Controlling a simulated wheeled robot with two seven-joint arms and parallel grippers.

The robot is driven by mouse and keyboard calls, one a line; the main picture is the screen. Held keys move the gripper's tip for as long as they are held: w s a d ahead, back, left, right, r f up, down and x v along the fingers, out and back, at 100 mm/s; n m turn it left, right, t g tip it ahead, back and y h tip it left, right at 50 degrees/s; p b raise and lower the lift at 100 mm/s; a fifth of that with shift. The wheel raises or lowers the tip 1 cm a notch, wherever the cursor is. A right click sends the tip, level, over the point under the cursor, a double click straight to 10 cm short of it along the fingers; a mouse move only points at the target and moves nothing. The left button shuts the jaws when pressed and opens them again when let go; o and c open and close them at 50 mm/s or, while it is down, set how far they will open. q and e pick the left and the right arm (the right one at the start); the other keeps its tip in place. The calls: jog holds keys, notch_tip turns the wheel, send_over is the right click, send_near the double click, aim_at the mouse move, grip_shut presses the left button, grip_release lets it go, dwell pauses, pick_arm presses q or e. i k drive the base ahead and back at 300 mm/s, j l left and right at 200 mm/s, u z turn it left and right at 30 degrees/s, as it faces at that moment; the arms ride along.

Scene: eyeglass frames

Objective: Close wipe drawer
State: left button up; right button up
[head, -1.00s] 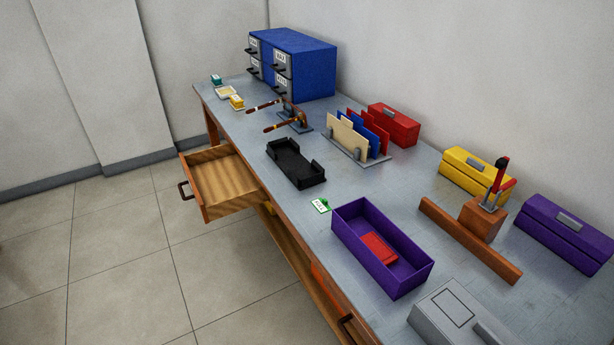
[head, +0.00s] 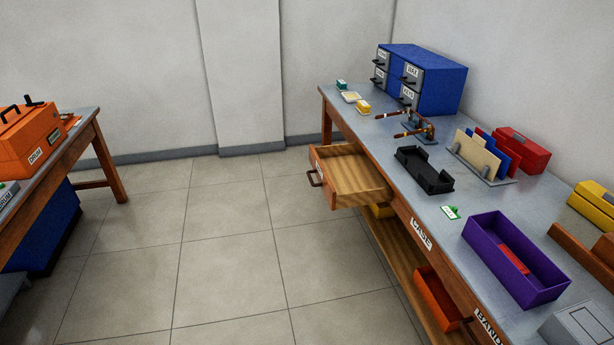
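An open wooden drawer (head: 352,181) sticks out from the far end of the right-hand workbench. It has a dark handle (head: 314,177) on its front, and its inside looks empty. Any label on its front cannot be read from here. Neither of my grippers is in the head view, and nothing touches the drawer.
The grey bench top (head: 482,213) holds a black tray (head: 425,172), a purple bin (head: 515,262), eyeglass frames on a stand (head: 417,127) and a blue cabinet (head: 440,80). An orange case (head: 32,140) stands on a left table. The tiled floor (head: 230,240) between is clear.

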aim_at(347, 177)
jog(key=i+j+z, duration=0.15)
jog(key=z, duration=0.3)
jog(key=i+j+z, duration=0.2)
jog(key=z, duration=0.2)
